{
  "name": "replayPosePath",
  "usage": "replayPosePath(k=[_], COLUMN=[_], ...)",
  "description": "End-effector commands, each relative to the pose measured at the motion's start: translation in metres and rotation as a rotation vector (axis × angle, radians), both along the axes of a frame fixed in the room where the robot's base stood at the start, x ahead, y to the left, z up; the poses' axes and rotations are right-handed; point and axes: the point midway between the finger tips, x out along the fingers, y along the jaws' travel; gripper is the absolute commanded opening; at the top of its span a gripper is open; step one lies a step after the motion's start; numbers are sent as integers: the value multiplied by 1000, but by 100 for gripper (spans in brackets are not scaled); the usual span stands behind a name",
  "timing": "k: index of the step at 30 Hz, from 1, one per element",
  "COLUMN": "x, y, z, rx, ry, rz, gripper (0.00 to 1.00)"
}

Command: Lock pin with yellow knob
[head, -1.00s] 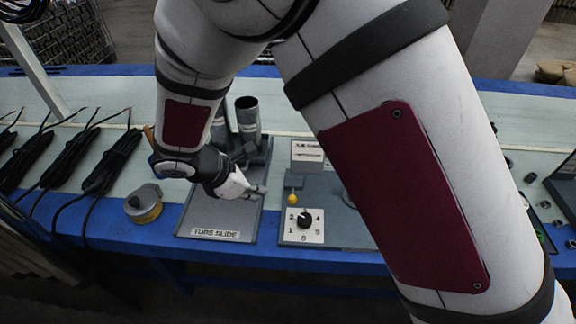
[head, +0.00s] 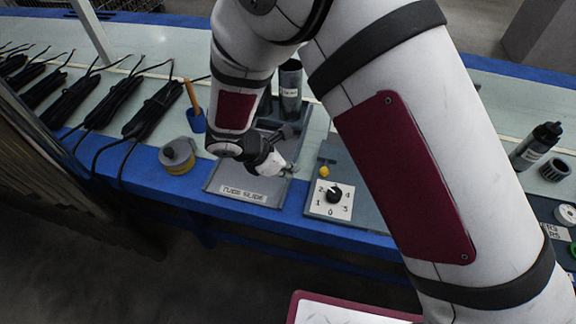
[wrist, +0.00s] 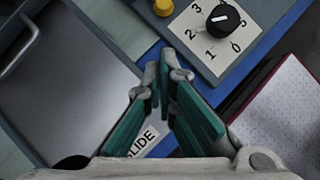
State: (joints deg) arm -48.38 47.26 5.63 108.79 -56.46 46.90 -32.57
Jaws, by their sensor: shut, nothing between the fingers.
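The yellow knob (head: 324,171) sits at the left edge of the grey panel, just behind the numbered dial plate, in the head view. It also shows at the top edge of the wrist view (wrist: 163,7), where it is partly cut off. My gripper (head: 293,168) is over the right side of the tray labelled TUBE SLIDE, a short way left of the knob and apart from it. In the wrist view my gripper (wrist: 164,70) has its fingertips together with nothing between them. The pin itself cannot be made out.
A black dial (head: 334,195) on a white numbered plate stands just in front of the knob. Dark tubes (head: 290,88) stand behind the tray (head: 222,184). A yellow-and-grey round part (head: 177,155) lies left of it. My forearm hides much of the panel's right.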

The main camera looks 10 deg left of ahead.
Motion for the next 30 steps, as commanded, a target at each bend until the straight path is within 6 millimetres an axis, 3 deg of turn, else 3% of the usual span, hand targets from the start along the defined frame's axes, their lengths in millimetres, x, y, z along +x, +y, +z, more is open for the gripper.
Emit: replayPosePath(k=[10, 18, 30], x=[27, 46, 49], y=[-29, -50, -52], z=[-57, -66, -67], rx=[-1, 0, 1], ry=[1, 0, 0], rz=[-2, -1, 1], gripper=[0, 0, 0])
